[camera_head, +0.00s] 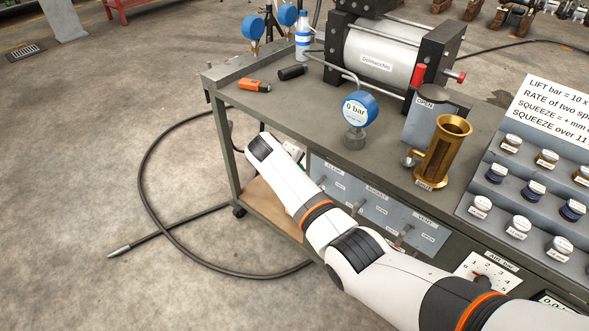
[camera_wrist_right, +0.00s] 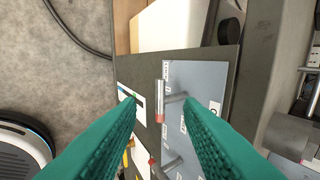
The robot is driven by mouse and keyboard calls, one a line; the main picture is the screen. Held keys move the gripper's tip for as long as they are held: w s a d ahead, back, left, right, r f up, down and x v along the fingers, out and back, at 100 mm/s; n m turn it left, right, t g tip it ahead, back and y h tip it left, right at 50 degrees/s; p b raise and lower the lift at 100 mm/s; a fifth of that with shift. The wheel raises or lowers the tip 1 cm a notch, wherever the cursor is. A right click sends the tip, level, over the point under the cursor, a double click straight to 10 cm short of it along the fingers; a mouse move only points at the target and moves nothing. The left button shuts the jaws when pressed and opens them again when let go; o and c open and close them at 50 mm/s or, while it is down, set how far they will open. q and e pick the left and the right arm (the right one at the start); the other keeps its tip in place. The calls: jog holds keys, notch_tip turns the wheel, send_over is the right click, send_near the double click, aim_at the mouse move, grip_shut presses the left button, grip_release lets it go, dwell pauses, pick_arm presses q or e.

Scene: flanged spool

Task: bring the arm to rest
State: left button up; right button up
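My right arm (camera_head: 375,270) reaches in from the lower right of the head view, in front of the cart's front panel. In the right wrist view my right gripper (camera_wrist_right: 159,103) has two teal fingers spread apart with nothing clamped between them. A lever with a red tip (camera_wrist_right: 159,110) on the grey panel (camera_wrist_right: 205,80) appears in the gap; I cannot tell how far the fingertips are from it. In the head view the gripper is mostly hidden behind the arm. My left gripper is not in view.
A large cylinder unit (camera_head: 380,55) stands behind. A rack of capped jars (camera_head: 535,185) is at the right. A black hose (camera_head: 150,150) loops over the floor.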

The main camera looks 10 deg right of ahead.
jog(key=shift+s+a+r, duration=0.2)
jog(key=shift+r, duration=0.2)
jog(key=s+d+f+g+y, duration=0.1)
jog(key=s+f, duration=0.6)
jog(key=f, duration=0.3)
jog(key=s+d+f+m+y, duration=0.1)
jog(key=s+f, duration=0.6)
jog(key=f, duration=0.4)
jog(key=s+d+f+g+y, duration=0.1)
jog(key=s+d+f+y, duration=0.1)
jog(key=s+f, duration=0.65)
jog(key=s+d+f+m, duration=0.1)
jog(key=s+f, duration=0.4)
jog(key=s, duration=0.7)
jog(key=s+d+f+m+y, duration=0.1)
jog(key=s+d+f, duration=0.2)
jog(key=s, duration=0.9)
jog(key=s+d+f+m+g, duration=0.1)
jog(key=s+d+f+m, duration=0.1)
jog(key=s+f, duration=0.5)
jog(key=s, duration=0.4)
jog(key=shift+s+d, duration=0.4)
